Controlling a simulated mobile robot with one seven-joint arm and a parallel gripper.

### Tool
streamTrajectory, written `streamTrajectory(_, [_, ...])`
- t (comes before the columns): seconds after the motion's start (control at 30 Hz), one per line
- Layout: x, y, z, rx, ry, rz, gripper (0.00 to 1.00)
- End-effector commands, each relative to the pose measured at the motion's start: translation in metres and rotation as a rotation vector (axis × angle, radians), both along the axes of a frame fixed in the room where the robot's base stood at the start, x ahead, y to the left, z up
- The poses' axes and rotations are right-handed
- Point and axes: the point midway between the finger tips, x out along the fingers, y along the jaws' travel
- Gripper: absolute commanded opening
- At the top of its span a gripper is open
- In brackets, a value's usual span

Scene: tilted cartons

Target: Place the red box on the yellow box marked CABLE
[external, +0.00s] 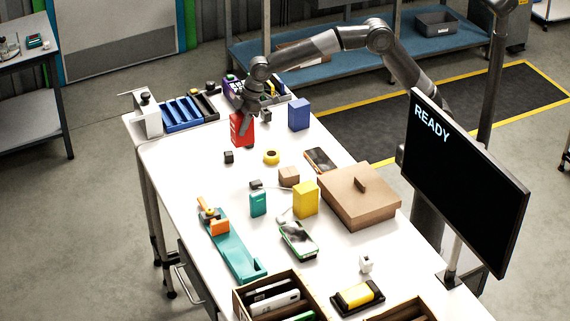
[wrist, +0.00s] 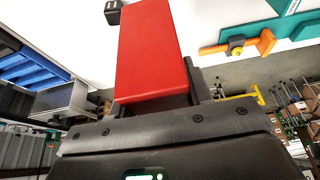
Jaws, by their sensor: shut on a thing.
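The red box (external: 241,130) is upright at the far end of the white table. My gripper (external: 246,115) is above it and shut on its upper part. In the wrist view the red box (wrist: 155,50) fills the space between the fingers of my gripper (wrist: 157,100). I cannot tell whether its bottom touches the table. The yellow box (external: 306,199) stands upright mid-table, nearer the camera and to the right of the red box. No CABLE marking is readable on it. Its top looks clear.
A blue box (external: 299,114) stands right of my gripper. A black cube (external: 229,157) and a yellow tape roll (external: 271,157) lie near the red box. A small brown box (external: 289,176), a teal box (external: 258,203) and a large carton (external: 359,195) surround the yellow box.

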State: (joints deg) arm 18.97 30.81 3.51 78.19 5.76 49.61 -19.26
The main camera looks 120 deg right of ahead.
Motion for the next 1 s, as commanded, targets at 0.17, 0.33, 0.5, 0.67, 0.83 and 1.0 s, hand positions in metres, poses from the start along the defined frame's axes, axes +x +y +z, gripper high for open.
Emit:
streamTrajectory(0.17, [-0.031, 0.057, 0.037, -0.001, -0.003, 0.11, 0.15])
streamTrajectory(0.33, [-0.069, 0.108, 0.064, -0.001, -0.003, 0.22, 0.15])
streamTrajectory(0.5, [-0.106, 0.148, 0.083, -0.001, -0.003, 0.313, 0.15])
streamTrajectory(0.67, [-0.129, 0.169, 0.092, -0.001, -0.003, 0.369, 0.15])
streamTrajectory(0.83, [-0.136, 0.183, 0.091, 0.0, -0.001, 0.393, 0.15])
streamTrajectory(1.0, [-0.126, 0.213, 0.072, 0.001, 0.001, 0.399, 0.15])
